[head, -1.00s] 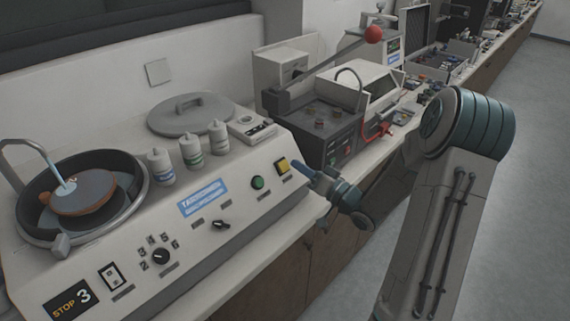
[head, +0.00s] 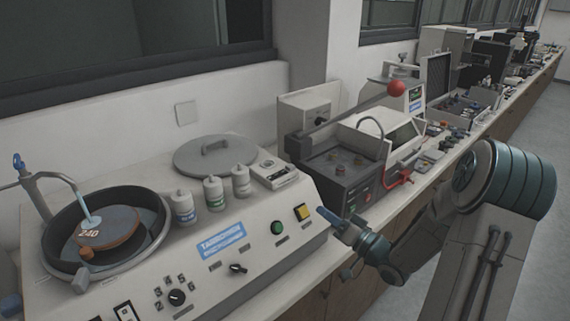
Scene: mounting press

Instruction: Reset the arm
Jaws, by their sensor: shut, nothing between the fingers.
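My gripper (head: 328,216) is at the end of my arm, at the right part of the head view. Its narrow blue fingers look closed together with nothing between them. They point up and left toward the sloped front panel of the polishing machine (head: 215,262), close to the yellow button (head: 302,212). I cannot tell whether the fingertips touch the panel. A green button (head: 278,228) sits left of the yellow one. My arm reaches in from the lower right, beside the bench.
The polisher has a round basin (head: 150,250) with an orange-edged disc. Several bottles (head: 213,193) and a grey lid (head: 215,155) stand on top. A press with a red-knobbed lever (head: 396,88) stands behind my gripper. Clear floor lies at the far right.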

